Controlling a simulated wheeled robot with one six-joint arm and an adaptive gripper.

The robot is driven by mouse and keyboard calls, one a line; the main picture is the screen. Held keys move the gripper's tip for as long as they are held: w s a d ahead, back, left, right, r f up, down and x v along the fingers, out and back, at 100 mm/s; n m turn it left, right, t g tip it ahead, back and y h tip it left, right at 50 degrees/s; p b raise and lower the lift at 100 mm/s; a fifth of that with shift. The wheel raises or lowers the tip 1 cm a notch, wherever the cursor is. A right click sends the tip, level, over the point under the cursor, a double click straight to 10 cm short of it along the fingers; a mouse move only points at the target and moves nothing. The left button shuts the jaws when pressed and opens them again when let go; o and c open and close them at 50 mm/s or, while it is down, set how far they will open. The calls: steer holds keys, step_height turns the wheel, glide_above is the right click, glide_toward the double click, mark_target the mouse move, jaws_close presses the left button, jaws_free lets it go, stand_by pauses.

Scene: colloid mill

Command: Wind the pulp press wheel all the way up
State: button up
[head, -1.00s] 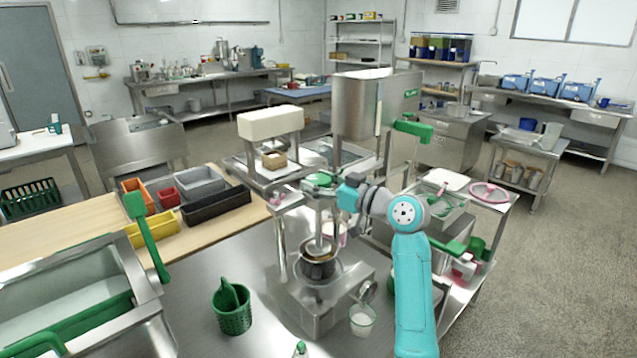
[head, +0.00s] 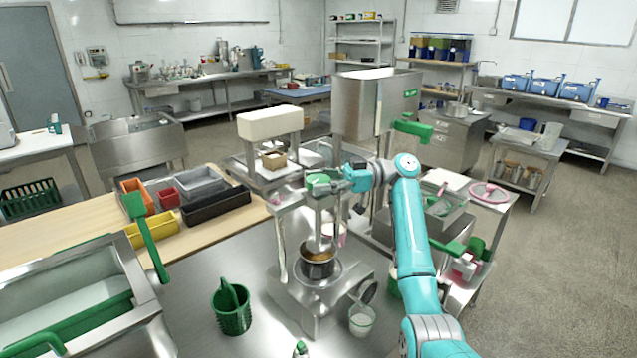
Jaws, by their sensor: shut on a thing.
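The pulp press (head: 297,300) is a metal frame standing on the steel bench. Its green wheel (head: 318,181) sits at the top of the frame. A screw and rods run down from the wheel to a press plate (head: 318,245) above a metal pot (head: 318,268). Brownish pulp shows in the pot below the plate. My gripper (head: 341,184) reaches in from the right and is shut on the right side of the wheel's rim. The fingertips are small and partly hidden, so the exact contact is hard to see.
A green basket (head: 232,312) and a clear cup (head: 361,320) stand on the bench beside the press. A large steel hopper (head: 362,105) rises behind my gripper. A side table with a pink ring (head: 489,193) is at right.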

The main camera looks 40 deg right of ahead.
mark_target(318, 179)
steer(key=shift+n+g+y, duration=0.6)
steer(key=shift+n+g, duration=0.6)
steer(key=shift+g, duration=0.6)
steer(key=shift+f+g, duration=0.1)
steer(key=shift+g, duration=0.2)
steer(key=o, duration=1.2)
step_height(318, 179, up, 10)
steer(key=shift+r, duration=0.1)
steer(key=shift+c, duration=0.2)
